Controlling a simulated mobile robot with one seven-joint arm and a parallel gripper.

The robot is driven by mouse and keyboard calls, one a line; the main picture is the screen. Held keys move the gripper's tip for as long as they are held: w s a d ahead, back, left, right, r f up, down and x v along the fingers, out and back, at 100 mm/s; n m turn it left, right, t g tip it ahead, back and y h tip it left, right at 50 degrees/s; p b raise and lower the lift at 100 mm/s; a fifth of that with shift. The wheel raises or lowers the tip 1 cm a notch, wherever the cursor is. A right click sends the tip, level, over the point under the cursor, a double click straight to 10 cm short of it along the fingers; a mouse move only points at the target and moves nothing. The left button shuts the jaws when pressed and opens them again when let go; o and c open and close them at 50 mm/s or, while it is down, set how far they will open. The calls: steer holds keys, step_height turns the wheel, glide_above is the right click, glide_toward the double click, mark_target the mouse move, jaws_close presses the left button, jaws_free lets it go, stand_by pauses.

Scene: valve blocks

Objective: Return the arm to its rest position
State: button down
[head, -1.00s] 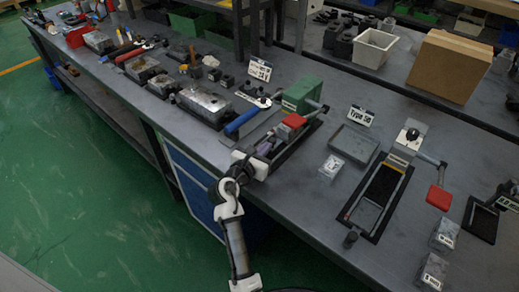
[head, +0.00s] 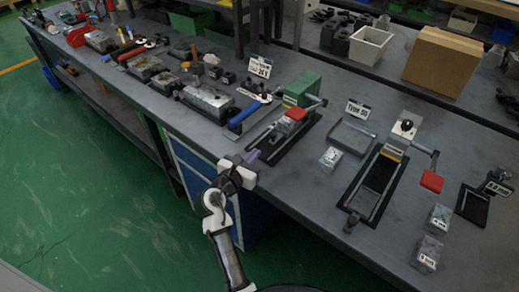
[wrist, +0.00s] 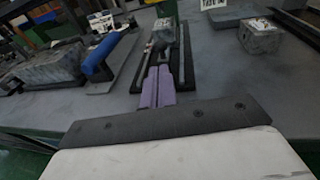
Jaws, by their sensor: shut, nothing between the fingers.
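My gripper (head: 252,156) is shut and empty at the front edge of the workbench (head: 215,142), at the near end of a black clamp fixture with a green block (head: 301,89) and a red handle (head: 296,114). In the wrist view its two purple fingers (wrist: 157,88) lie side by side and point at the black fixture (wrist: 163,50). My arm reaches up from the bottom of the head view, in front of the bench.
A second fixture (head: 376,183) with a red lever (head: 431,181) stands to the right. A blue-handled tool (head: 245,116) lies to the left. Green floor (head: 90,190) is free at the left.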

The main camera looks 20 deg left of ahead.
steer(key=b+v, duration=0.1)
steer(key=v, duration=0.4)
steer(key=shift+s, duration=0.15)
